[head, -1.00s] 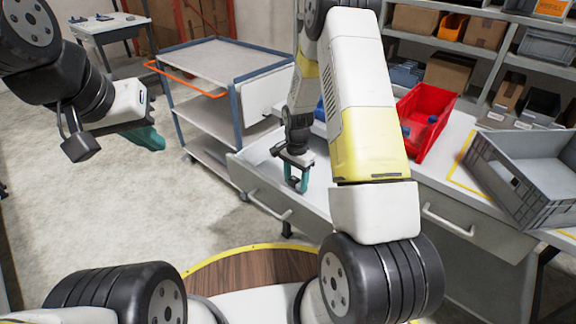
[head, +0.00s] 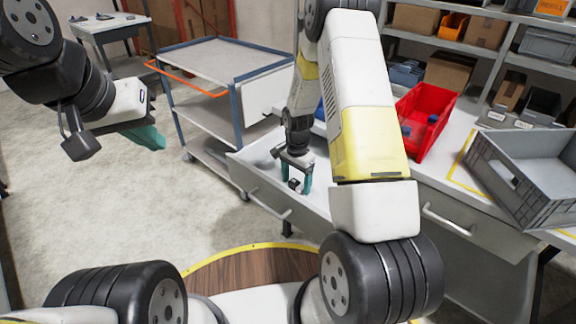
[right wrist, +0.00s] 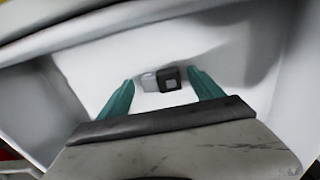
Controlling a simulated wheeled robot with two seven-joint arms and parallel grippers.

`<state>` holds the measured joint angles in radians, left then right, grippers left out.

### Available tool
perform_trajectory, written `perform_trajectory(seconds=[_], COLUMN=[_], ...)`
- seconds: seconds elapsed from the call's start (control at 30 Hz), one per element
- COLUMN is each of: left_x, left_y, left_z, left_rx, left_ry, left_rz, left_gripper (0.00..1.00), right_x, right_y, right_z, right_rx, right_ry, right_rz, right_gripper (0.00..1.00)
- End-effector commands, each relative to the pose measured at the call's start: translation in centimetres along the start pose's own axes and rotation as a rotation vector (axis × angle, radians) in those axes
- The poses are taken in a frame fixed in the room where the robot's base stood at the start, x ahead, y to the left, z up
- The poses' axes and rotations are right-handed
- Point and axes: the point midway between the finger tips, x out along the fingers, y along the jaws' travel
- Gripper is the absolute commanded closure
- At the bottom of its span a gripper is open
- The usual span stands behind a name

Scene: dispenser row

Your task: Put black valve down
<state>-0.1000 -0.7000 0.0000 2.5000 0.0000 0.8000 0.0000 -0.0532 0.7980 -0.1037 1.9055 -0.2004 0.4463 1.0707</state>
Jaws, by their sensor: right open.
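The black valve (right wrist: 169,78), a small black piece with a grey part (right wrist: 149,82) at its side, lies on the white floor of the open drawer (right wrist: 226,60). In the right wrist view it is between and a little beyond the teal fingertips of my right gripper (right wrist: 158,92), with clear gaps on both sides. The gripper is open. In the head view my right gripper (head: 298,178) is down inside the drawer (head: 252,156), with the valve (head: 295,186) small between its fingers. My left gripper (head: 150,138) hangs empty-looking over the floor; its finger gap cannot be made out.
The drawer's walls surround my right gripper. On the worktop stand a red bin (head: 424,118) and a grey crate (head: 525,170). A trolley (head: 215,62) stands beyond the drawer at left. Open floor lies below my left gripper.

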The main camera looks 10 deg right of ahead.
Motion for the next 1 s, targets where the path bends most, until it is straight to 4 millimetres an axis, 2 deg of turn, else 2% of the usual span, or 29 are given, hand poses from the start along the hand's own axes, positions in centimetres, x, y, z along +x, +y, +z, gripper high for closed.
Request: perform_trajectory(seconds=[0.4, 0.67, 0.77, 0.87, 1.0], left_x=[0.0, 0.0, 0.0, 0.0, 0.0], left_y=[0.0, 0.0, 0.0, 0.0, 0.0], left_z=[0.0, 0.0, 0.0, 0.0, 0.0], left_rx=[0.0, 0.0, 0.0, 0.0, 0.0], left_ry=[0.0, 0.0, 0.0, 0.0, 0.0], left_rz=[0.0, 0.0, 0.0, 0.0, 0.0], left_gripper=[1.0, 1.0, 1.0, 1.0, 1.0], right_x=[-8.5, -11.5, -13.2, -16.6, -23.1], right_y=[-0.1, 0.0, 0.2, 0.9, 3.0], right_z=[-0.1, 0.0, 0.2, 0.8, 2.9], right_rx=[-0.001, -0.002, -0.025, -0.086, -0.228], right_ry=[0.003, 0.001, 0.006, 0.019, 0.055], right_rz=[-0.004, -0.003, -0.023, -0.068, -0.158], right_gripper=[0.24, 0.24, 0.24, 0.24, 0.24])
